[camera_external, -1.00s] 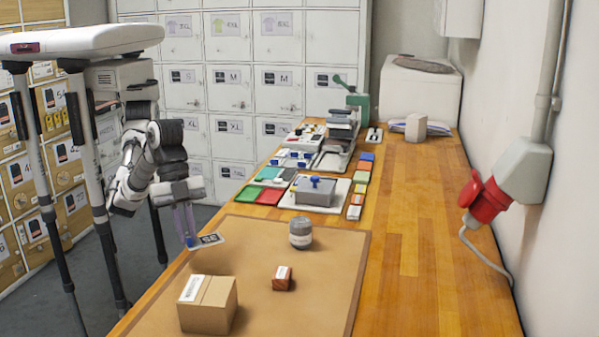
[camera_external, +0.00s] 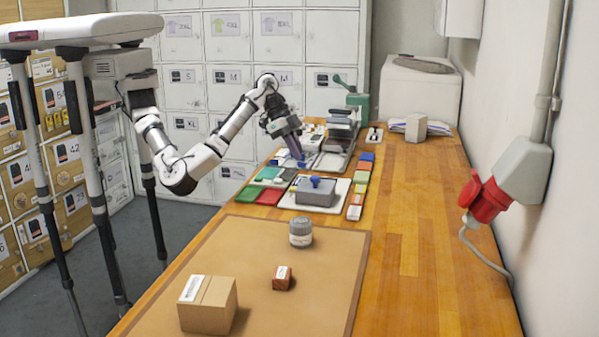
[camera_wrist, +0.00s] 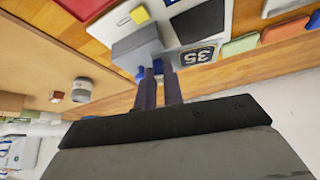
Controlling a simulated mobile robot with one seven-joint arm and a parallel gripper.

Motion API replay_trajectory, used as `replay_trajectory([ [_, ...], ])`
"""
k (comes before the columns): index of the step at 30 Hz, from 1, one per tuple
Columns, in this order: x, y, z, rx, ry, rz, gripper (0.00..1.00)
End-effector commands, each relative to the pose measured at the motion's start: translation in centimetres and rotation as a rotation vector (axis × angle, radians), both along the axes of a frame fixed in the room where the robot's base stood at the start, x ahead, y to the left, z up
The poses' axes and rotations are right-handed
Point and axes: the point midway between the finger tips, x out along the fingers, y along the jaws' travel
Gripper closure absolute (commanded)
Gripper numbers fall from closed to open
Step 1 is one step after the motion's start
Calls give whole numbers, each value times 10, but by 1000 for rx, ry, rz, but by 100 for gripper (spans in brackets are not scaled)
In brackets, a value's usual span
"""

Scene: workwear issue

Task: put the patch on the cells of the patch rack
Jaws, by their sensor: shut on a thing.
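My gripper (camera_external: 301,160) is shut and points down over the group of small items on the workbench. In the wrist view its two fingers (camera_wrist: 160,72) come close together, and the patch (camera_wrist: 198,56), dark with a white "35", shows beside the fingertips, apparently held by them. In the external view I cannot make out the patch. I cannot tell for sure which item is the patch rack; a white panel with several small compartments (camera_external: 309,133) lies behind the gripper. The contact between fingers and patch is partly hidden.
A grey block with a blue knob (camera_external: 317,193) stands on a white tray (camera_external: 287,201). Red and green flat pieces (camera_external: 271,196) lie left of it. A jar (camera_external: 300,232), small red box (camera_external: 282,278) and carton (camera_external: 207,304) stand on the brown mat (camera_external: 330,262).

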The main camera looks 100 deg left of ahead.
Motion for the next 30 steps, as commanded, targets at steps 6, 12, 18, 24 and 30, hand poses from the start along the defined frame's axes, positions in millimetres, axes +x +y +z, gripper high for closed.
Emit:
replay_trajectory([
  [6,-38,100,-6,-3,0,141,100],
  [12,-73,155,-15,-2,0,225,100],
  [18,-88,173,-21,1,1,255,100],
  [24,-89,175,-35,3,3,256,100],
  [30,-90,175,-61,3,3,256,100],
])
